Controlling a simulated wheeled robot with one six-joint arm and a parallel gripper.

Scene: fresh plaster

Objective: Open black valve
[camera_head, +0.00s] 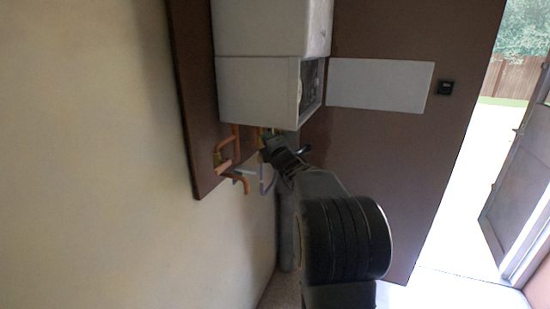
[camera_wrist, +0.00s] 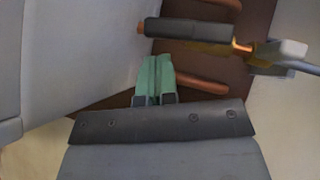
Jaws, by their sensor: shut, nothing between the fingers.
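A dark grey-black bar-shaped part (camera_wrist: 187,30), which looks like the black valve, lies across the upper middle of the wrist view. Orange copper shows at its left end, and brass and copper fittings sit at its right end. My gripper (camera_wrist: 155,75) has green fingers that are together and empty. In the wrist view their tips are just below the black part; I cannot tell whether they touch it. In the head view my gripper (camera_head: 267,140) is under the white boiler box, by the pipes, and the black valve cannot be made out clearly there.
Copper pipes (camera_head: 238,182) stick out below the white boiler box (camera_head: 262,92), on a brown panel (camera_head: 200,110). A pale grey lever-like part (camera_wrist: 285,50) with a grey line is right of the black part. A plain wall is left; an open doorway is right.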

